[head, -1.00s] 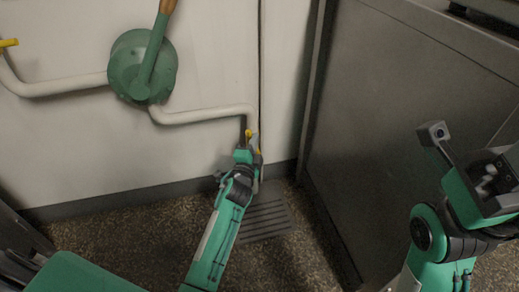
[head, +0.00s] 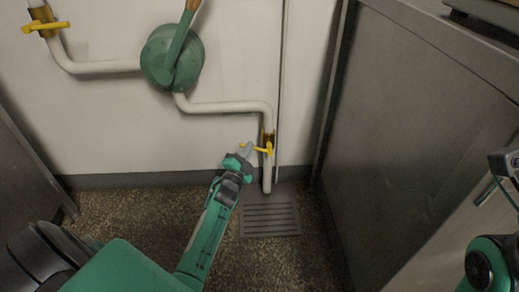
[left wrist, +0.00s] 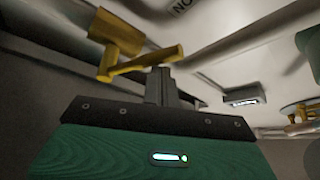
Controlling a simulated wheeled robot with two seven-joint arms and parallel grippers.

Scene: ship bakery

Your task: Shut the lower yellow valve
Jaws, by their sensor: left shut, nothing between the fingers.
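The lower yellow valve (head: 267,140) sits on the vertical end of the white pipe, just above the floor grate. Its yellow handle (head: 264,150) lies sideways across the pipe and points left, partly covered by my gripper. My left gripper (head: 246,149) is shut and empty, just left of the pipe at the handle. In the left wrist view, the yellow handle (left wrist: 145,64) crosses right by the tips of the shut fingers (left wrist: 160,80); whether they touch I cannot tell. Of my right arm only parts show at the right edge; its gripper is out of view.
A second yellow valve (head: 45,26) is on the pipe at upper left. A green hand pump (head: 158,58) with a lever is on the wall between them. A steel counter (head: 420,110) stands on the right. A grate (head: 270,216) lies in the floor below the pipe.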

